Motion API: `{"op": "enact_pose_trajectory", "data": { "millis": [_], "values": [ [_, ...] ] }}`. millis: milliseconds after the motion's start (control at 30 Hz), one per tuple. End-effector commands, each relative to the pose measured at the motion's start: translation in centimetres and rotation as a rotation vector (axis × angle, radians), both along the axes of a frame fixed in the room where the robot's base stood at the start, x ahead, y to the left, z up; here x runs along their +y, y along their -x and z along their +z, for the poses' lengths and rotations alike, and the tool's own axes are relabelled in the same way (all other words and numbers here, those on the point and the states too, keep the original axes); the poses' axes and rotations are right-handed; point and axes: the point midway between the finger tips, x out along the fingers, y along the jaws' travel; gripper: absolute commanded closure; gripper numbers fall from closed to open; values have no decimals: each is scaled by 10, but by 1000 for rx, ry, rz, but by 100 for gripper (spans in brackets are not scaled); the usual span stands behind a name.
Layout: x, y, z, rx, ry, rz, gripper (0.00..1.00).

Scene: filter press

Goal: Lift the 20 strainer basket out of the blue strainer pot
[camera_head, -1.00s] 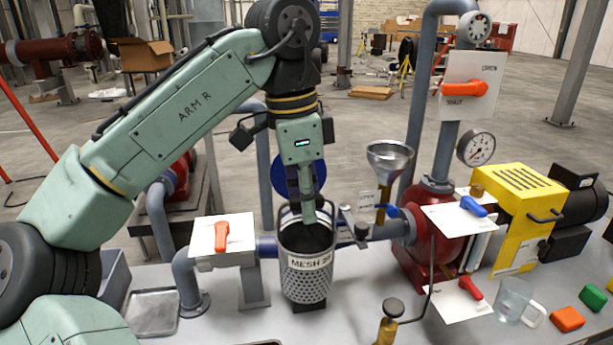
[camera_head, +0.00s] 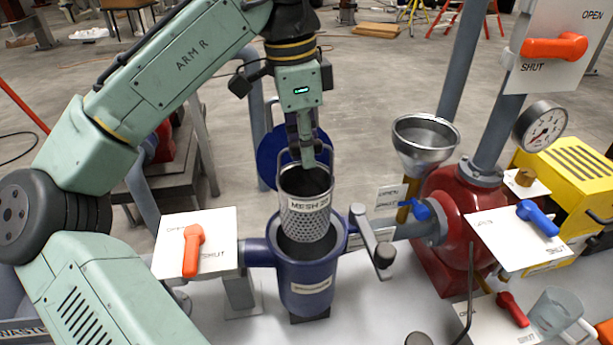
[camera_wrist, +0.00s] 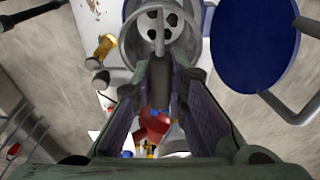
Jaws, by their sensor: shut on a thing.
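The perforated metal strainer basket (camera_head: 305,221), labelled MESH 20, hangs roughly upright above the mouth of the blue strainer pot (camera_head: 307,286). Its lower edge shows against the dark pot opening; I cannot tell whether it fully clears the rim. My gripper (camera_head: 308,160) is shut on the basket's bail handle, above the basket's mouth. The fingertips hide part of the handle. In the wrist view the basket (camera_wrist: 134,40) shows beyond my gripper (camera_wrist: 160,75), with the handle running between the fingers. The pot's round blue lid (camera_head: 270,160) stands open behind the basket.
An orange-handled valve plate (camera_head: 180,245) stands left of the pot. A clamp arm (camera_head: 367,237) sticks up close at the pot's right. A metal funnel (camera_head: 425,140) and red pump (camera_head: 455,235) stand further right. Bare bench lies in front.

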Motion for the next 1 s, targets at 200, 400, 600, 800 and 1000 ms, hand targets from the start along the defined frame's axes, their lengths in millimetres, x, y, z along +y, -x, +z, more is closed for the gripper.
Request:
{"op": "enact_pose_trajectory", "data": {
  "millis": [200, 400, 600, 800, 1000],
  "values": [
    [0, 1, -57, 0, 2, -2, 100],
    [-1, 1, -91, -2, 3, -3, 100],
    [-2, 1, -95, -4, 2, -2, 100],
    [-2, 1, -79, -4, 2, -1, 100],
    [-1, 1, -58, -4, 1, 0, 100]
  ]
}}
